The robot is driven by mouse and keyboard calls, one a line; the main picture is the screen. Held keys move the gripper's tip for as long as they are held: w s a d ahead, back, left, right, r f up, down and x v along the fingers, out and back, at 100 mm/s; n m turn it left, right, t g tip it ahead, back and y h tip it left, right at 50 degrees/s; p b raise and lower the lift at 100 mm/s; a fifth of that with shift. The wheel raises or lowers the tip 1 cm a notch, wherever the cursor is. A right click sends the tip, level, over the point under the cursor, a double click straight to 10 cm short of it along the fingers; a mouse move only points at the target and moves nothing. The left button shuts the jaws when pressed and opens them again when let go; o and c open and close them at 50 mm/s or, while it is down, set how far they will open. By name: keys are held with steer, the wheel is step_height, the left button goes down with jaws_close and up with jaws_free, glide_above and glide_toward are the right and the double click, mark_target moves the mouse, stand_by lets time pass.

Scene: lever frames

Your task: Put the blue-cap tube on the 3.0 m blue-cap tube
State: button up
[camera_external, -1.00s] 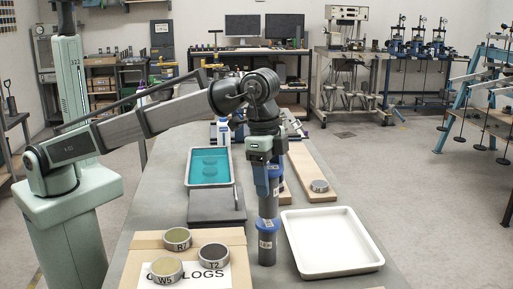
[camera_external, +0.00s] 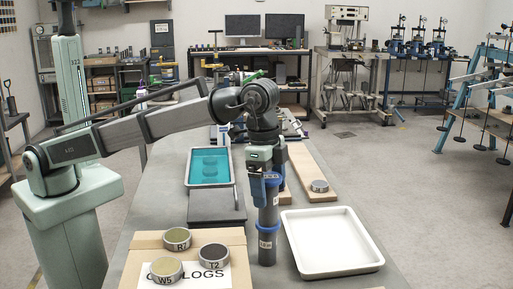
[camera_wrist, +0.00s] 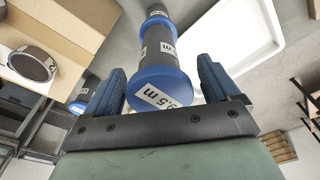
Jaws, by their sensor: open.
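My gripper (camera_external: 267,197) points straight down over an upright grey column with blue bands on the table. In the wrist view, a blue-cap tube (camera_wrist: 162,88) sits between my two open fingers, with a gap showing beside its cap. Its white label ends in ".5 m"; the leading digit is unclear. A grey body with further blue bands (camera_wrist: 156,18) and white labels extends below that cap. The lower grey part (camera_external: 267,248) stands on the table in the external view. I cannot read the 3.0 m label. Another blue-capped tube (camera_wrist: 78,107) shows partly behind my left finger.
A white tray (camera_external: 376,262) lies close to the right of the column. A cardboard box (camera_external: 140,241) with several small round tins stands to the left. Behind are a dark grey block (camera_external: 213,208), a tray of blue liquid (camera_external: 190,184) and wooden boards (camera_external: 305,165).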

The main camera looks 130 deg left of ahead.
steer(key=r, duration=0.4)
steer(key=s+r, duration=0.1)
steer(key=r, duration=0.7)
steer(key=shift+s+d+r, duration=0.1)
steer(key=shift+s+d, duration=0.05)
steer(key=shift+s, duration=0.05)
